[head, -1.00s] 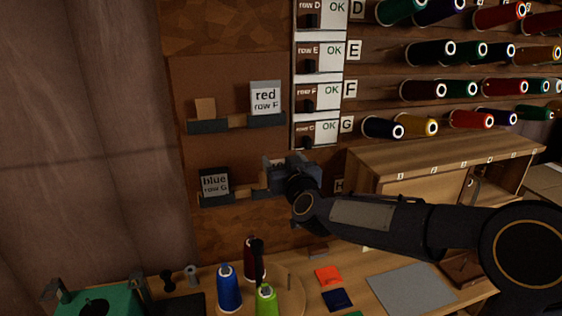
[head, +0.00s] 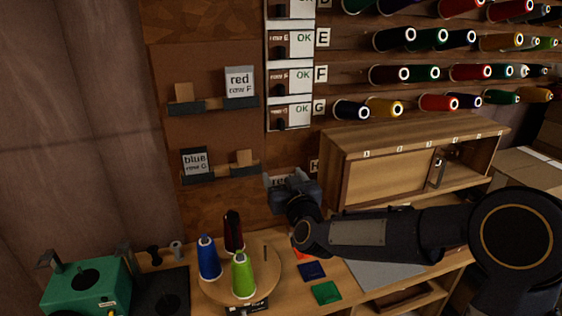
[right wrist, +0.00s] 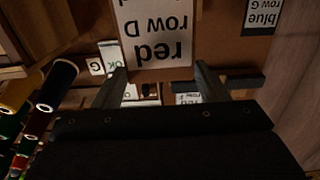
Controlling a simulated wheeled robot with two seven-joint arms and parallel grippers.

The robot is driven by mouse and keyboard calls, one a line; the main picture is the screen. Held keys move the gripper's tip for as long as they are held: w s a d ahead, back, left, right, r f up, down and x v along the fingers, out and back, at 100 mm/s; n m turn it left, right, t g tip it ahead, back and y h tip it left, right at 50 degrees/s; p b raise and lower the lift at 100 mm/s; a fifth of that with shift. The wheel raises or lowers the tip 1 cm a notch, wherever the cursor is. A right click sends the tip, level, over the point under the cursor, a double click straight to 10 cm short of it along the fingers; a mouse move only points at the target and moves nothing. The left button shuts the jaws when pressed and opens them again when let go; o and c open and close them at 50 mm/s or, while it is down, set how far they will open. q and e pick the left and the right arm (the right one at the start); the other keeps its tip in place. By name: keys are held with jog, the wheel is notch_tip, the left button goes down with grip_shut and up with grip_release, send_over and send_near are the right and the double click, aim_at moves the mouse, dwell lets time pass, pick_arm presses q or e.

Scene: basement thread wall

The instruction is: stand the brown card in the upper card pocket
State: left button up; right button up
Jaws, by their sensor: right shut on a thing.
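My right gripper (head: 292,190) is shut on a pale card (right wrist: 155,38) that reads "red row D", upside down in the right wrist view. The fingers hold it by its side edges, away from the board. I see no card that reads brown. My left gripper is not in view.
A column of "OK" row labels (head: 290,79) and racks of thread spools (head: 427,72) are right of the pockets. A wooden cabinet (head: 385,175) stands right of the gripper. Several spools (head: 209,260) and a green machine (head: 88,288) are on the bench below.

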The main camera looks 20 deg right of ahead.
jog(key=s+d+f, duration=0.1)
jog(key=s+f, duration=0.3)
jog(key=f, duration=0.4)
jog(key=s+f, duration=0.3)
jog(key=f, duration=0.6)
jog(key=s+d+f, duration=0.1)
jog(key=s+f, duration=0.3)
jog(key=f, duration=0.4)
jog(key=shift+s+d+f+h, duration=0.2)
jog(key=shift+s+d+h, duration=0.1)
jog(key=shift+s, duration=0.05)
